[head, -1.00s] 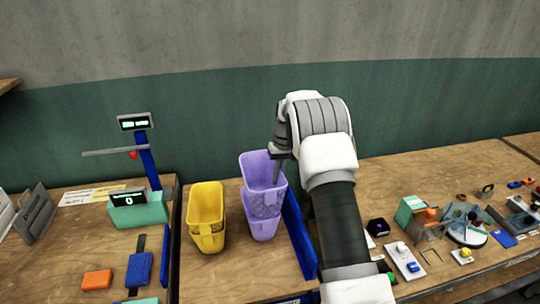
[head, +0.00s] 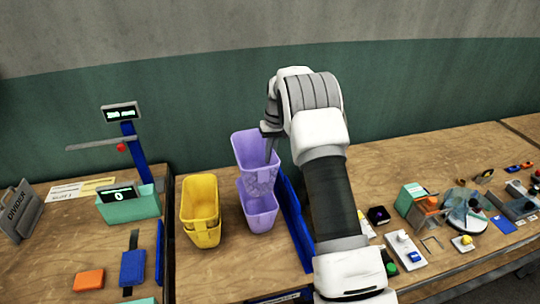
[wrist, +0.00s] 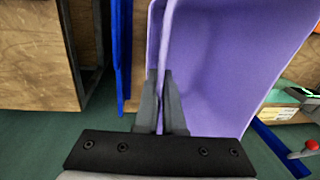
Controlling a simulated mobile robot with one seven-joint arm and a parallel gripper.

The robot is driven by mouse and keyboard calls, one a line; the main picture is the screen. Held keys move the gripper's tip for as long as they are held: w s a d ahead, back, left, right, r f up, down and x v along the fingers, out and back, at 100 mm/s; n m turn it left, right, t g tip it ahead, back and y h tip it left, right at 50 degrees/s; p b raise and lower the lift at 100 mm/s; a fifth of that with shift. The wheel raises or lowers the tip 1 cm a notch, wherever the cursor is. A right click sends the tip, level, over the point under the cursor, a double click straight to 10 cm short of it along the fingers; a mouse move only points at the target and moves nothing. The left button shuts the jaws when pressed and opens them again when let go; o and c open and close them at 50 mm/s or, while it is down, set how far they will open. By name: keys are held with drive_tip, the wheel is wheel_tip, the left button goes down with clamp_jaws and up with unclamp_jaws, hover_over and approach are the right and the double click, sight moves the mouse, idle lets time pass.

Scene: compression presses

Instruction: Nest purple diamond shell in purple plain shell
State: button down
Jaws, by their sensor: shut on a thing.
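The purple diamond shell (head: 262,181), patterned on its lower part, is held tilted above the purple plain shell (head: 260,216) in the head view. Its lower end overlaps the plain shell's opening in the picture; I cannot tell whether it is inside or just above. The plain shell stands on the table. My gripper (head: 271,148) is shut on the diamond shell's right wall. In the wrist view the gripper fingers (wrist: 162,98) pinch a purple wall (wrist: 225,60), with the shell's smooth surface to the right.
Yellow shells (head: 201,210), one in another, stand just left. A blue divider (head: 294,222) stands close on the right. A teal bin (head: 130,204) and a display post (head: 134,150) are farther left. Small gadgets (head: 405,248) cover the table at right. Bare wood lies in front of the shells.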

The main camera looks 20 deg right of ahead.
drive_tip(key=shift+f, duration=0.15)
drive_tip(key=shift+f+b, duration=1.4)
drive_tip(key=shift+f, duration=0.7)
drive_tip(key=shift+f+b, duration=1.05)
drive_tip(key=shift+f, duration=0.45)
drive_tip(key=shift+f+b, duration=0.75)
drive_tip(key=shift+f, duration=0.5)
drive_tip(key=c, duration=0.9)
unclamp_jaws()
drive_tip(key=shift+c, duration=0.2)
